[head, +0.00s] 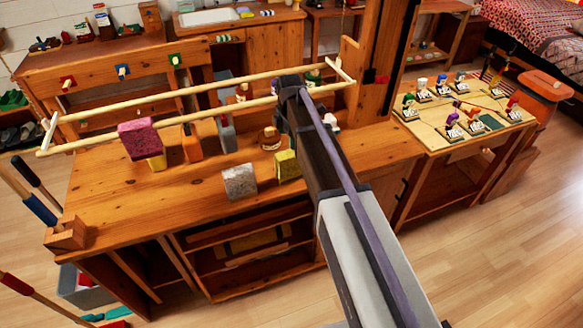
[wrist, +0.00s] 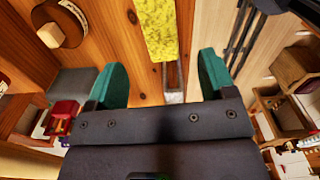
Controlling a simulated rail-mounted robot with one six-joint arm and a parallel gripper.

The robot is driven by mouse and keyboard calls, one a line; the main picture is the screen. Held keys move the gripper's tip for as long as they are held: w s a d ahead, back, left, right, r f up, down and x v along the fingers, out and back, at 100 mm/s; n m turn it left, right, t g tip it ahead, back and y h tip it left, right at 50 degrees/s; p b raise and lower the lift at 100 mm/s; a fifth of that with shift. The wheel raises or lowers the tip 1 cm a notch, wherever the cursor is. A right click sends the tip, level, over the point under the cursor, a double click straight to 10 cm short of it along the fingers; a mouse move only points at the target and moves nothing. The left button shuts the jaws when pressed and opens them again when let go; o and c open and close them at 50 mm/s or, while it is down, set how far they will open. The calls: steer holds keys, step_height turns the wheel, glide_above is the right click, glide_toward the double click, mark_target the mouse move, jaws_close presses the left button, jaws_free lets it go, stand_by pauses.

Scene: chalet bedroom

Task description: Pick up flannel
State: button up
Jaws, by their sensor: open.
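I cannot tell for sure which thing is the flannel. A pink, cloth-like textured piece (head: 139,138) sits on the front wooden rail at the left in the head view and may be it. My gripper (wrist: 161,76) is open, its two teal fingers apart with nothing held between them. In the head view my arm reaches over the bench to the right part of the rails, and the fingers are hidden. A yellow textured block (head: 288,164) stands on the bench near my arm; a yellow textured surface (wrist: 158,28) shows beyond the fingers in the wrist view.
Two long rails (head: 200,87) span above the wooden bench (head: 110,205). A grey speckled block (head: 239,181), an orange bottle (head: 191,143) and a brown round item (head: 269,138) stand on it. A board of small figures (head: 435,122) lies at right.

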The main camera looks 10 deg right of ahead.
mark_target(290, 153)
step_height(290, 153, down, 9)
steer(key=b, duration=0.7)
steer(key=shift+r, duration=0.25)
steer(key=c, duration=1)
